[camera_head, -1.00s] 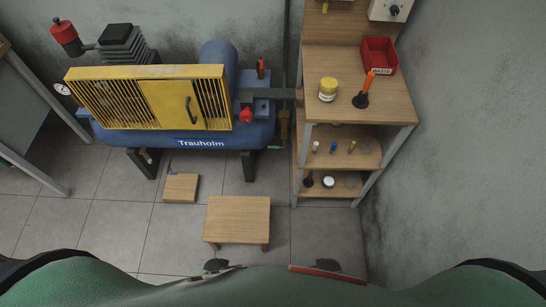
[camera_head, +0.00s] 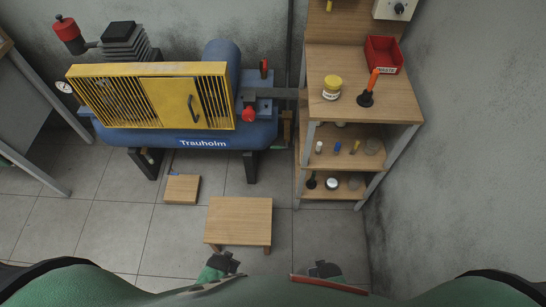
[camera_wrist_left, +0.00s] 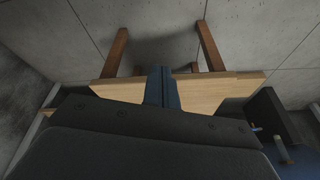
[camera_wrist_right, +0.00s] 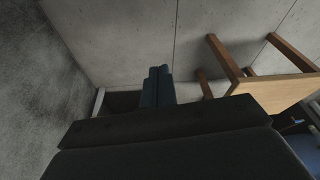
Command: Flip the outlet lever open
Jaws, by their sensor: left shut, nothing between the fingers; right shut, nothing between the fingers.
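The blue compressor labelled Trauholm (camera_head: 203,143) stands against the wall behind a yellow slatted guard (camera_head: 150,97). At its right end, an upright red lever (camera_head: 264,68) and a red round knob (camera_head: 249,114) sit at a blue block. Brass-coloured pipework (camera_head: 287,122) stands beside the tank's right end, with a small green part near its foot. I cannot tell which of these is the outlet lever. My left gripper (camera_head: 222,262) and right gripper (camera_head: 325,268) are low at the front, far from the compressor. Both are shut and empty, fingers together in their wrist views (camera_wrist_left: 161,86), (camera_wrist_right: 157,85).
A wooden stool (camera_head: 240,220) stands between me and the compressor, close ahead of my left gripper. A low wooden block (camera_head: 182,189) lies behind it. A shelved bench (camera_head: 390,100) at the right bears a yellow-lidded jar, an orange-handled tool and a red waste bin. Floor is clear left.

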